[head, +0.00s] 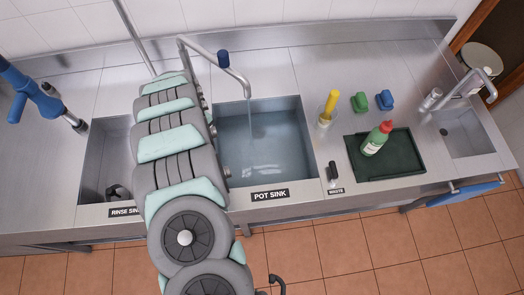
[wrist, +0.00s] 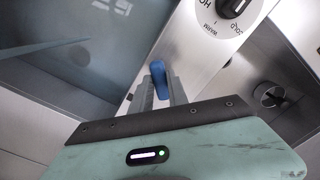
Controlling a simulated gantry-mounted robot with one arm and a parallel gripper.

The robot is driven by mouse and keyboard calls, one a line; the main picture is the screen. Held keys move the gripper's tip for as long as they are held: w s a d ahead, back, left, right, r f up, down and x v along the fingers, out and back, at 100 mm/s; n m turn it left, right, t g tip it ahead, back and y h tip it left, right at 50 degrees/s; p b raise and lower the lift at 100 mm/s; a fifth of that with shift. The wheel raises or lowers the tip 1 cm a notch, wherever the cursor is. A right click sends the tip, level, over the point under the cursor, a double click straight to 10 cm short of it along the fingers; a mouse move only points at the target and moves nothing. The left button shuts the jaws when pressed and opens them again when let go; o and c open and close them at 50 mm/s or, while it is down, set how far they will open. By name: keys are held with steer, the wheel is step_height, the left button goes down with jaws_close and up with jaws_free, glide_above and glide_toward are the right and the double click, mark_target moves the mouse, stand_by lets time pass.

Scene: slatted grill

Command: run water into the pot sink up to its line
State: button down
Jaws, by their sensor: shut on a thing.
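The pot sink (head: 290,178), with its name plate on the front edge, holds blue-grey water (head: 262,145) below its rim. A thin stream falls from the metal spout (head: 236,77), which has a blue grip (head: 223,59). I cannot make out a fill line. My arm hides the sink's left edge and my gripper in the head view. In the wrist view my gripper (wrist: 158,88) is shut on a blue lever (wrist: 158,72). A dial (wrist: 234,8) marked hot, warm and cold is just beyond. Water (wrist: 75,45) shows at the left.
The rinse sink (head: 98,150) is left of my arm. A small basin (head: 467,133) is far right.

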steer(key=shift+s+a+m+p, duration=0.15)
steer(key=shift+m+p, duration=0.05)
steer(key=shift+m, duration=0.4)
steer(key=shift+s+a+m+p, duration=0.15)
steer(key=shift+m, duration=0.45)
steer(key=shift+s+a+r+m+p, duration=0.15)
steer(key=shift+a+m+p, duration=0.15)
steer(key=shift+m, duration=0.4)
steer(key=shift+a+m, duration=0.1)
steer(key=shift+m, duration=0.5)
